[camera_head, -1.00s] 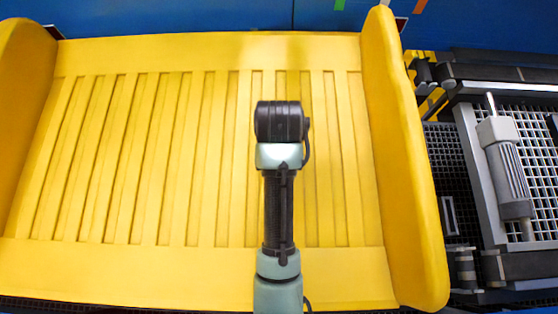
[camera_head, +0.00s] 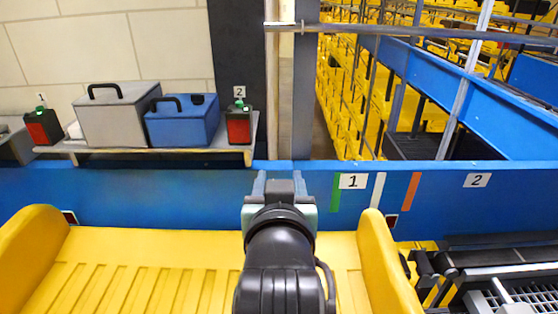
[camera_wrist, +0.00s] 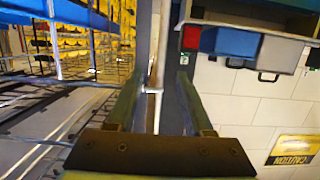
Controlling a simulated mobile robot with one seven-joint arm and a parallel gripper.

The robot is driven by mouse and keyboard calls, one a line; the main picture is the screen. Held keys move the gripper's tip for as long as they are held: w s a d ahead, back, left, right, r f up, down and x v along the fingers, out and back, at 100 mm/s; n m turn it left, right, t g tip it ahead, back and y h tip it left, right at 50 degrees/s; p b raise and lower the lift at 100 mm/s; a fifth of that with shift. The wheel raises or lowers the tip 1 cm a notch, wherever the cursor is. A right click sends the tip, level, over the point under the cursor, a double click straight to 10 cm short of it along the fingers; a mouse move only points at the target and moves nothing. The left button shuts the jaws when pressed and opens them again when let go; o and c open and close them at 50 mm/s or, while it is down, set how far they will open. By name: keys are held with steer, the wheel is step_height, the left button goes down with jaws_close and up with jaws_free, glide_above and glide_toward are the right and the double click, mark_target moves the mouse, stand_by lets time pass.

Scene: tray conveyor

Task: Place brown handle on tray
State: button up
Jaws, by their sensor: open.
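The yellow slatted tray (camera_head: 120,275) fills the lower left of the head view, with a raised side wall at each end; its near part is cut off by the frame. My gripper (camera_head: 280,180) is raised beyond the tray's back edge in that view, in front of the blue rail. In the wrist view my gripper (camera_wrist: 157,85) has its two fingers apart with nothing between them. I cannot make out a brown handle in either view now.
A blue rail (camera_head: 150,193) runs behind the tray. On a shelf (camera_head: 180,154) stand a grey case (camera_head: 117,118), a blue case (camera_head: 182,123) and red-fronted black boxes (camera_head: 239,128). Conveyor rollers and grating (camera_head: 510,298) lie right of the tray. A post (camera_head: 306,95) stands behind my gripper.

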steer(key=s+r+t, duration=0.4)
steer(key=r, duration=0.5)
steer(key=s+r+t, duration=0.4)
steer(key=s+r, duration=0.1)
steer(key=r, duration=0.5)
steer(key=s+r+t, duration=0.4)
steer(key=s+r, duration=0.1)
steer(key=r, duration=0.5)
steer(key=shift+s+r, duration=0.15)
steer(key=shift+r, duration=0.1)
steer(key=shift+s+f, duration=0.1)
